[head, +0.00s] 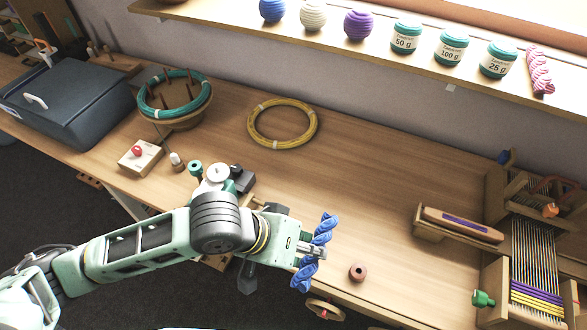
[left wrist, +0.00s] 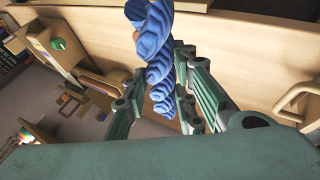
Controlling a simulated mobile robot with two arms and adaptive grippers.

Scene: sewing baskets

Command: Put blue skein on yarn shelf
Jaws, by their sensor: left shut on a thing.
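The blue skein (head: 316,252) is a twisted blue hank in the head view, above the front part of the table. My left gripper (head: 312,250) is shut on the blue skein near its middle. In the left wrist view the blue skein (left wrist: 157,60) stands between the two green fingers of my left gripper (left wrist: 172,85). The yarn shelf (head: 370,45) runs along the wall at the top. It holds a blue ball, a cream ball, a purple ball, several labelled teal jars and a pink skein (head: 540,70) at the right. My right gripper is not in view.
A yellow ring of yarn (head: 283,123) lies mid-table, with a teal skein on a wooden winder (head: 180,118) to its left. A grey box (head: 68,98) stands at the left. A loom (head: 535,260) stands at the right. A brown spool (head: 357,272) sits near the gripper.

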